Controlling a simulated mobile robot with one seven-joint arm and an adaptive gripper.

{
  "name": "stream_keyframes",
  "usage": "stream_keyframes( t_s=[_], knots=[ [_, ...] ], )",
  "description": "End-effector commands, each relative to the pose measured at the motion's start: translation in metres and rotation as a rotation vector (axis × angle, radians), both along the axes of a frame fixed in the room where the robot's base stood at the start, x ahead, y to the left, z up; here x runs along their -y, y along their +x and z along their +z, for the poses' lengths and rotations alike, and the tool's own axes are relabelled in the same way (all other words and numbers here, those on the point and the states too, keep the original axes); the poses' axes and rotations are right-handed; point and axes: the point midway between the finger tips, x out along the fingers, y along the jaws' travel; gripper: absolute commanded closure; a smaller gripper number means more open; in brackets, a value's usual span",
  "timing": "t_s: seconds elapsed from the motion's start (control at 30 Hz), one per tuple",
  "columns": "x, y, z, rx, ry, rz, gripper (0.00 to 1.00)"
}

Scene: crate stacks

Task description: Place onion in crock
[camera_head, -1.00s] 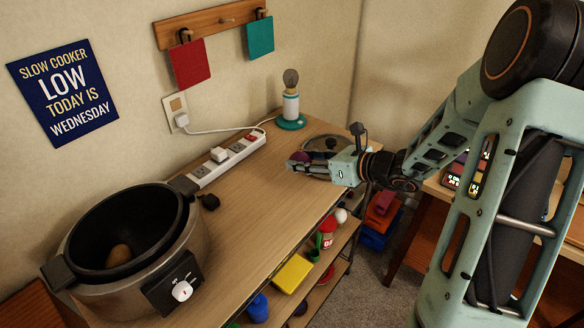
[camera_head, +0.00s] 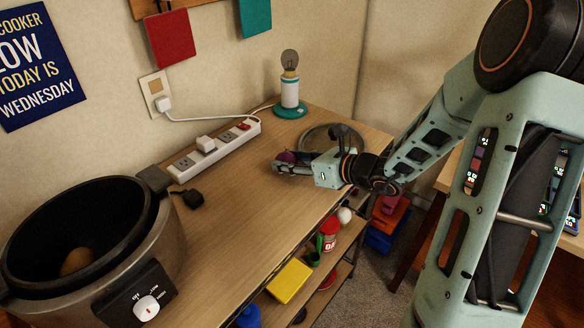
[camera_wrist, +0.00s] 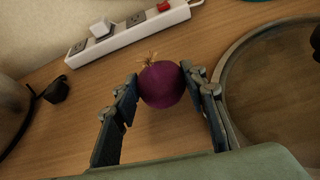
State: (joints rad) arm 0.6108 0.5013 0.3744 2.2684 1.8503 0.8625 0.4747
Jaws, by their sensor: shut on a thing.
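The onion (camera_wrist: 162,84) is round and purple with a dry tan tuft, and sits between the two fingers of my gripper (camera_wrist: 165,90) in the wrist view. My gripper is shut on it. In the head view the onion (camera_head: 287,157) is a small purple patch at the fingertips of my gripper (camera_head: 284,163), over the back part of the wooden counter. The crock (camera_head: 75,235) is the black inner pot of the slow cooker at the lower left. It is open, with a brown round thing (camera_head: 75,262) inside. The gripper is well to the right of it.
A power strip (camera_head: 216,151) lies along the wall, with a black plug (camera_head: 193,198) near the cooker. A lamp (camera_head: 290,90) stands at the back. A round lid (camera_wrist: 232,72) lies beside my gripper. The counter between cooker and gripper is mostly clear.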

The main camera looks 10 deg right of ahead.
Motion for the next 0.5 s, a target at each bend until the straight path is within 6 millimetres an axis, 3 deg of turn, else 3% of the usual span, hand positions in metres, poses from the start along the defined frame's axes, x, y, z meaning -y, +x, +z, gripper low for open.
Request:
stream_keyframes(
  t_s=[0.1, 0.5],
  knots=[
    [-0.0040, -0.0030, -0.0137, 0.001, -0.001, -0.004, 0.87],
    [-0.0049, -0.0035, -0.0160, 0.002, -0.001, -0.005, 0.87]
  ],
)
